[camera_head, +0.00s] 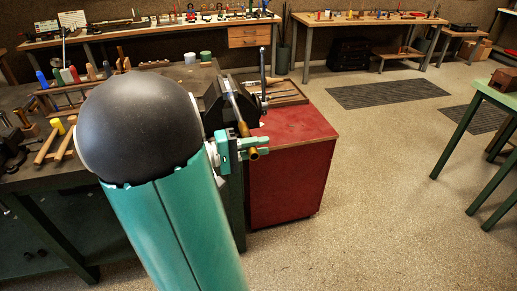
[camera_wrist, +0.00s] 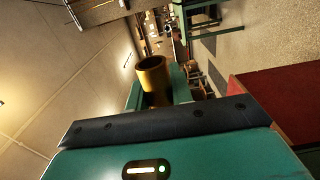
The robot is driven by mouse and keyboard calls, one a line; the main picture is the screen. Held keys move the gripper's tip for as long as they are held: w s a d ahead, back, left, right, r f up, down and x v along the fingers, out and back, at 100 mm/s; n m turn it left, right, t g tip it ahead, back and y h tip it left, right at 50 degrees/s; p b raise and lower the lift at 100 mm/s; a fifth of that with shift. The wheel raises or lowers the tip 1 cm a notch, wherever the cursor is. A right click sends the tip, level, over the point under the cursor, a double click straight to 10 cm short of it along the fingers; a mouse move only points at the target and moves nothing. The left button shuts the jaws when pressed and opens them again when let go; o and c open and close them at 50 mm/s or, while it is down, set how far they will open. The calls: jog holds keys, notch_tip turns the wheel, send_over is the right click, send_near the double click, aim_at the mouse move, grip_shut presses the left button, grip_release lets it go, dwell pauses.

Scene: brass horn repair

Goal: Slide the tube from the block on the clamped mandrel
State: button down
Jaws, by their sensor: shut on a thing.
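A brass tube (camera_head: 253,154) is held in my gripper (camera_head: 240,146), just off the front corner of the workbench. The wrist view shows the tube (camera_wrist: 152,77) between the teal fingers (camera_wrist: 158,92), with one open, hollow end in sight. The mandrel (camera_head: 232,98) is a pale slim rod reaching forward from the dark vise (camera_head: 213,108). A brass-coloured part lies at its near end, roughly in line with the tube. I cannot tell whether the tube is around the mandrel or only in front of it. I cannot make out the block; my arm hides part of the bench.
A red cabinet (camera_head: 294,165) stands right of the vise, with a tray (camera_head: 283,92) on top. Mallets and a tool rack (camera_head: 75,84) are on the bench at left. A green table (camera_head: 492,95) stands far right.

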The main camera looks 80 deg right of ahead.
jog(key=shift+w+d, duration=0.3)
jog(key=shift+d, duration=0.25)
jog(key=shift+w+d, duration=0.3)
jog(key=shift+d, duration=0.2)
dwell(0.9)
jog(key=w+d, duration=0.6)
jog(key=d, duration=0.4)
jog(key=c, duration=1.1)
grip_release()
jog(key=shift+d, duration=0.15)
jog(key=shift+c, duration=0.2)
jog(key=shift+w, duration=0.1)
dwell(0.7)
jog(key=v, duration=1.3)
jog(key=shift+w+a, duration=0.2)
jog(key=shift+w, duration=0.1)
